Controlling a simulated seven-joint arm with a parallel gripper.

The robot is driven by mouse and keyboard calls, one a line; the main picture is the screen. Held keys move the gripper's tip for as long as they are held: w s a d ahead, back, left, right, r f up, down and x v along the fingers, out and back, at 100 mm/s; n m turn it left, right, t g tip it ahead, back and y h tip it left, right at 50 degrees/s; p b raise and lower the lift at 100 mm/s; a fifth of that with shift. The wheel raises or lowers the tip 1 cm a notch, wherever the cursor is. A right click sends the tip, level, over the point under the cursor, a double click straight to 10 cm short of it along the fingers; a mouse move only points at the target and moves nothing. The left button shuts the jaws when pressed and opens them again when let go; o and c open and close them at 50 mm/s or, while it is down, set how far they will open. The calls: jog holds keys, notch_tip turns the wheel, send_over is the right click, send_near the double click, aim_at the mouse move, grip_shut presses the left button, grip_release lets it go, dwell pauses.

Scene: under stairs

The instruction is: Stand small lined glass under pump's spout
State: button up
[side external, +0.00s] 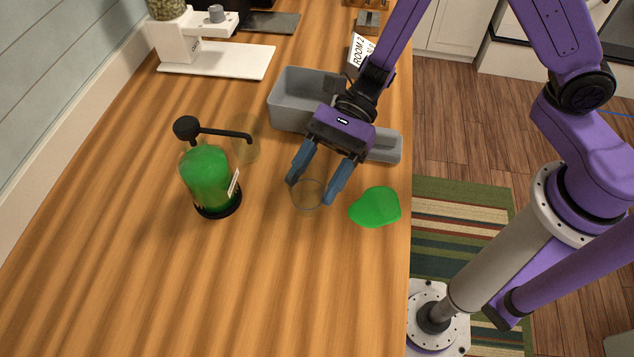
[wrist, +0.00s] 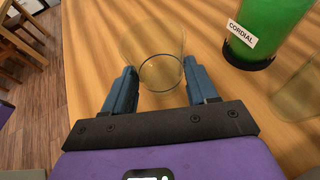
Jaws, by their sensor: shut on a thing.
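My gripper (side external: 311,190) is shut on a clear glass (side external: 307,197), one finger on each side; the glass looks upright, at or just above the counter. In the wrist view the glass (wrist: 152,45) shows a thin bluish ring low down. The pump bottle (side external: 208,180) of green liquid stands to the left in the side view, its black spout (side external: 225,133) reaching right. Its CORDIAL label (wrist: 242,35) shows in the wrist view. A second clear glass (side external: 246,150) stands near the spout tip; I cannot tell whether it is directly below it.
A grey open bin (side external: 290,85) lies behind my gripper, partly hidden by it. A flat green patch (side external: 376,207) lies right of the held glass, near the counter edge. A white appliance (side external: 215,58) stands at the back left. The front counter (side external: 200,300) is clear.

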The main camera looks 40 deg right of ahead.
jog(key=shift+f, duration=1.3)
jog(key=o, duration=1.5)
jog(key=shift+f, duration=0.1)
